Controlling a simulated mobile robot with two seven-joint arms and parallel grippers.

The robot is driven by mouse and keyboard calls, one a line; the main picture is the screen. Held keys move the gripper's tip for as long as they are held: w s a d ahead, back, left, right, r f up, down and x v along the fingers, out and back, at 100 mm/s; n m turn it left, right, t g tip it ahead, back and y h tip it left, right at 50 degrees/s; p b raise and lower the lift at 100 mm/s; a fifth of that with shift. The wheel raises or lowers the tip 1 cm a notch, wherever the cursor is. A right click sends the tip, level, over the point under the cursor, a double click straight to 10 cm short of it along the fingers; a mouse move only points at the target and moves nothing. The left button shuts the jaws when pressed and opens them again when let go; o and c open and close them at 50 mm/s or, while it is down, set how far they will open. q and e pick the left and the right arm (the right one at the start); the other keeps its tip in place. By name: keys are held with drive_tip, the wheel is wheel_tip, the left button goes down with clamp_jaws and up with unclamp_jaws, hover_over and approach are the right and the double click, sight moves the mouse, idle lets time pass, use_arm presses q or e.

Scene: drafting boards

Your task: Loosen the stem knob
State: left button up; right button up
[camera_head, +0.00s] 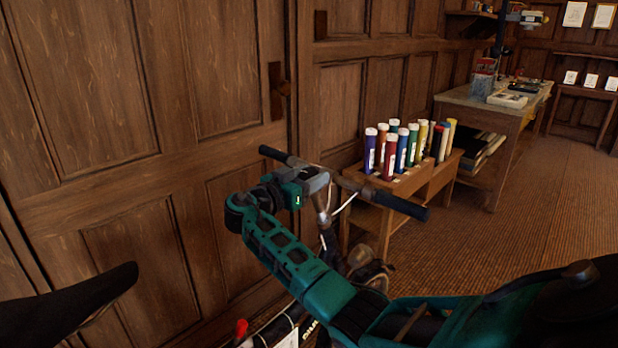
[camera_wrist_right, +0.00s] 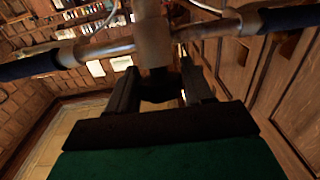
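A bicycle stands against the panelled wall, its handlebar (camera_head: 408,205) crossing the middle of the head view. The handlebar also spans the right wrist view (camera_wrist_right: 105,48), with the metal stem (camera_wrist_right: 152,40) at its middle. A dark, rounded knob (camera_wrist_right: 160,90) sits below the stem, partly hidden in shadow. My right gripper (camera_head: 305,183) is at the stem. In the right wrist view its two fingers (camera_wrist_right: 160,75) stand apart on either side of the knob, with a thin bright gap at the right finger; I cannot tell whether the left finger touches. My left gripper is not in view.
A wooden rack (camera_head: 410,183) of coloured tubes stands just behind the right handlebar grip. A worktable (camera_head: 450,101) is farther back. A black shape, probably the saddle (camera_head: 75,305), is at lower left. Open floor (camera_head: 540,215) lies to the right.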

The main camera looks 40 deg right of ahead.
drive_tip(key=c, duration=0.4)
drive_tip(key=shift+n+t+y, duration=0.7)
drive_tip(key=shift+n+t, duration=1.4)
drive_tip(key=shift+t, duration=0.1)
drive_tip(key=o, duration=1)
drive_tip(key=shift+c, duration=0.2)
drive_tip(key=shift+a, duration=0.1)
drive_tip(key=v, duration=1.3)
drive_tip(key=shift+b, duration=0.35)
